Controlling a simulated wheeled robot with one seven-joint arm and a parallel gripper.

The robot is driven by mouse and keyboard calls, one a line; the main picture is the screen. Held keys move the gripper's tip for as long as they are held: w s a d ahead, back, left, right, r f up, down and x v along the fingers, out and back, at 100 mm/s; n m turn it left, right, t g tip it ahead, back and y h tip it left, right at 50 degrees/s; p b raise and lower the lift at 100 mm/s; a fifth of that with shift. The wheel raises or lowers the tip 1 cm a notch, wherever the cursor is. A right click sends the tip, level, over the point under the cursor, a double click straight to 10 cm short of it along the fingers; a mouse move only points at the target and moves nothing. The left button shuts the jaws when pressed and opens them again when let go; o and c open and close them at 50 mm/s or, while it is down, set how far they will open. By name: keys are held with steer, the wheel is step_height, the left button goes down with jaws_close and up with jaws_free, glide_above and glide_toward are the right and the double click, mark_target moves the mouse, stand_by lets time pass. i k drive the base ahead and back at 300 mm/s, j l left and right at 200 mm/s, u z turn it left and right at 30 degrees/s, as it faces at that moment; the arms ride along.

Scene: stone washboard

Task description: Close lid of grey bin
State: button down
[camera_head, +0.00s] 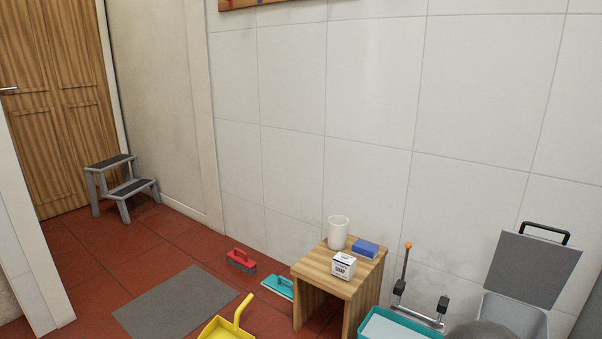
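The grey bin (518,314) stands at the lower right, against the tiled wall, and its lower part is cut off by the frame edge. Its lid (532,268) is open, tilted up at the back of the bin, with a black handle (545,232) along its top edge. A dark grey rounded shape at the bottom edge covers part of the bin's front left; I cannot tell what it is. My gripper is not in view.
A teal tub (372,334) and an orange-tipped lever (404,270) are left of the bin. A wooden stool (318,277) holds a white cup, a soap box and a blue block. Brushes, a yellow dustpan (228,326) and a grey mat (175,305) lie on the floor.

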mark_target(533, 270)
steer(key=z, duration=1.25)
steer(key=i+l, duration=0.1)
